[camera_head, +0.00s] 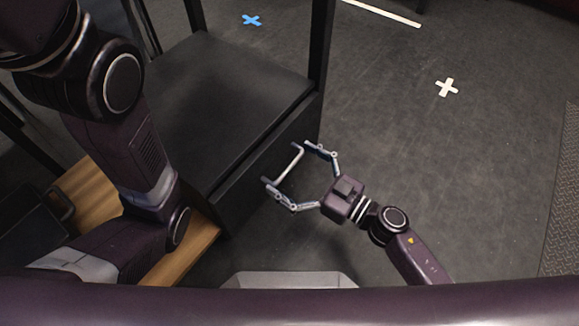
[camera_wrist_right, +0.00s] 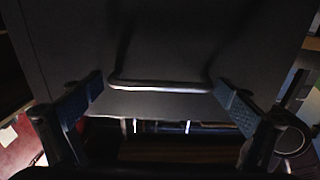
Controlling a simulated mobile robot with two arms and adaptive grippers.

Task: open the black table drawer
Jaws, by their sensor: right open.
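The black table (camera_head: 215,90) stands left of centre in the head view, with its dark drawer front (camera_head: 250,168) facing right. A thin metal bar handle (camera_head: 291,166) stands out from this front, and the drawer looks closed. My right gripper (camera_head: 288,163) is open, its two fingers spread around the ends of the handle. In the right wrist view, the handle (camera_wrist_right: 160,87) runs across the dark front between the two blue-padded fingertips, with a gap on each side. My left arm shows at the left, but its gripper is outside the view.
A wooden surface (camera_head: 188,252) lies at lower left, partly hidden by my left arm, with a dark box-like item (camera_head: 30,232) beside it. The grey floor to the right is open, with a white cross (camera_head: 447,88) and a blue cross (camera_head: 251,20).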

